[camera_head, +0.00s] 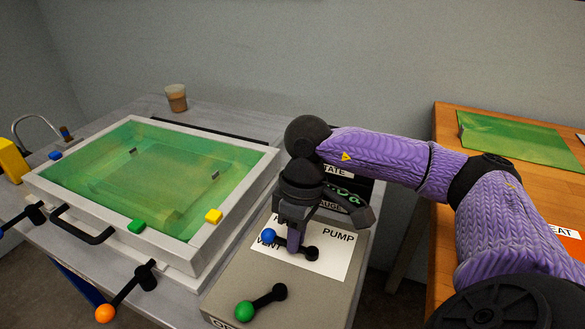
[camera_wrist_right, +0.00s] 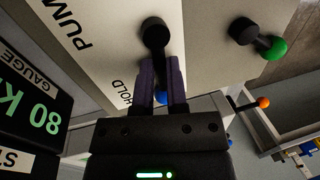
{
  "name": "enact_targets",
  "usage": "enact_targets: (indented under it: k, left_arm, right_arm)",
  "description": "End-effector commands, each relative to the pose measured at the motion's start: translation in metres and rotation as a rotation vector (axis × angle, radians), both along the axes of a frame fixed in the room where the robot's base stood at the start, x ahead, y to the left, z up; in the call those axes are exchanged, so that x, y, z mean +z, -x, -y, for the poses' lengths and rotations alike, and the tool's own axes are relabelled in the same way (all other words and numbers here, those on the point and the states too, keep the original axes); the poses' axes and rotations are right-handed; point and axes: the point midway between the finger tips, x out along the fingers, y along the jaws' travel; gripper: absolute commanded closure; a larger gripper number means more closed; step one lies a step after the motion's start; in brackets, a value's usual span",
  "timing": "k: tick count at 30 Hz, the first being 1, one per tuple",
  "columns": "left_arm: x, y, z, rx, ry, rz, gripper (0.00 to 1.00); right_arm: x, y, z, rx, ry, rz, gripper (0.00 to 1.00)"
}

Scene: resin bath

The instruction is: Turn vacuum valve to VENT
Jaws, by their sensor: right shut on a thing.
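The vacuum valve is a black lever (camera_head: 311,253) with a blue ball (camera_head: 268,236) on a white plate (camera_head: 335,262) marked VENT and PUMP. The lever lies to the left from its pivot, with the ball beside the word VENT. My right gripper (camera_head: 295,240) reaches down over the lever, its purple fingers shut on it between ball and pivot. In the right wrist view the fingers (camera_wrist_right: 162,72) straddle the lever, with the pivot (camera_wrist_right: 155,32) beyond the tips and the blue ball (camera_wrist_right: 162,97) partly hidden between them. HOLD shows there too. My left gripper is out of view.
A green-ball lever (camera_head: 262,302) sits in front on the same grey box. A framed green bath (camera_head: 245,180) stands to the left, with an orange-ball clamp (camera_head: 125,292) in front. A dark gauge box (camera_head: 365,190) stands behind my gripper. A wooden table (camera_head: 450,125) is at right.

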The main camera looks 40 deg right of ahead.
Motion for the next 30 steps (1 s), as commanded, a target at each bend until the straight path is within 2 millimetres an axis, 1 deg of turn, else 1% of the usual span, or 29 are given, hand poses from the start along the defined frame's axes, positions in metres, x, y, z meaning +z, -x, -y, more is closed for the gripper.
enact_targets:
  k: [9,22,23,24,26,27,30]
  left_arm:
    - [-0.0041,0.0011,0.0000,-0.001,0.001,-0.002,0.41]
    - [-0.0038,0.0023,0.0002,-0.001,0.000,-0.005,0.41]
    - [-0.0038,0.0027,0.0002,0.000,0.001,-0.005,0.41]
    - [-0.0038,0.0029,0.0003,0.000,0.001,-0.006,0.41]
    - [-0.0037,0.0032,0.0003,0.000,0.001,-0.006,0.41]
    - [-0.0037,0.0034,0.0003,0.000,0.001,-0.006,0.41]
    - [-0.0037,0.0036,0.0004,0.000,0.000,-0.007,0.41]
  right_arm:
    - [0.0000,0.0011,-0.0008,0.063,0.001,0.002,1.00]
    - [0.0004,0.0014,-0.0010,0.069,0.000,0.001,1.00]
    - [0.0004,0.0014,-0.0010,0.069,0.000,0.001,0.77]
    - [0.0004,0.0014,-0.0010,0.069,0.000,0.001,0.68]
    - [0.0004,0.0014,-0.0010,0.069,0.000,0.000,0.56]
    - [0.0003,0.0014,-0.0010,0.068,0.000,0.000,0.47]
    - [0.0003,0.0015,-0.0010,0.068,0.000,0.000,0.47]
